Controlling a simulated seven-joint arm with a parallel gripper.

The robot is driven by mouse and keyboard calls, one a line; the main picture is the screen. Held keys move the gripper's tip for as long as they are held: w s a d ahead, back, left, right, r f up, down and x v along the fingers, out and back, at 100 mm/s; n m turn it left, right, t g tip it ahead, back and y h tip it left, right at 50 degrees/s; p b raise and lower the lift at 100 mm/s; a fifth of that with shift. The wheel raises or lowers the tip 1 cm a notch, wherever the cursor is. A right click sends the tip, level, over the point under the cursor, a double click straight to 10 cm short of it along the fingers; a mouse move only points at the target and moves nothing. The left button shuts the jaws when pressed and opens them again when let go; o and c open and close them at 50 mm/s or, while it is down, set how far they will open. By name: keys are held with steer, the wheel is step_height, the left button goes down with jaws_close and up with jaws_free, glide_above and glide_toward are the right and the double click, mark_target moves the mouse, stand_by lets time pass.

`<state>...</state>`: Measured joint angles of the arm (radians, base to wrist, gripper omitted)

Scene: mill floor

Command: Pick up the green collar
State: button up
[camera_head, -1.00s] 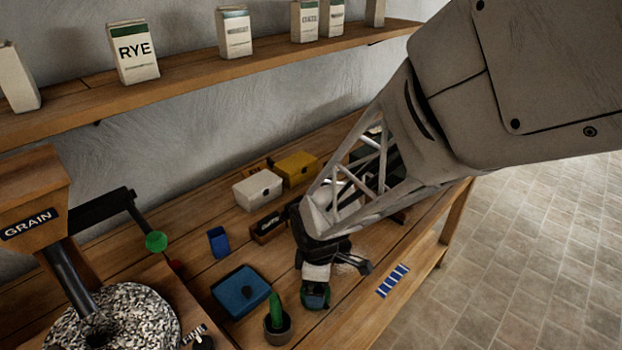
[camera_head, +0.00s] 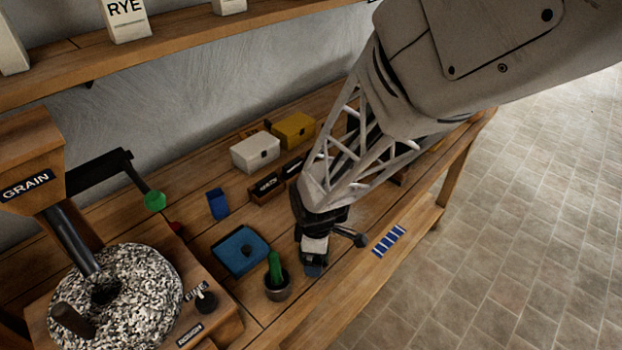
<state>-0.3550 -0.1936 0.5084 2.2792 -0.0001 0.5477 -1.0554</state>
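I cannot pick out a green collar for certain. A green upright piece (camera_head: 275,264) stands in a small dark round pot (camera_head: 278,291) near the bench's front edge. A green round knob (camera_head: 155,200) sits at the end of the mill's black crank. My gripper (camera_head: 313,266) points down just right of the pot, low over the bench. A small bluish patch shows at its fingertips; I cannot tell whether this is a held thing. The fingers are too small and dark to show whether they are open or shut.
A blue tray (camera_head: 226,262) with a dark piece in it lies left of the pot. The millstone (camera_head: 150,285) fills the left. A blue striped card (camera_head: 388,240) lies right.

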steer(key=shift+c, duration=0.5)
steer(key=c, duration=0.9)
steer(key=shift+c, duration=0.2)
steer(key=shift+r, duration=0.1)
steer(key=shift+r, duration=0.7)
step_height(320, 180, up, 2)
steer(key=s+d, duration=0.2)
steer(key=s, duration=0.5)
steer(key=s+d+r, duration=0.1)
steer(key=s+d, duration=0.2)
steer(key=s, duration=0.5)
steer(key=shift+d+r, duration=0.15)
steer(key=shift+r, duration=0.05)
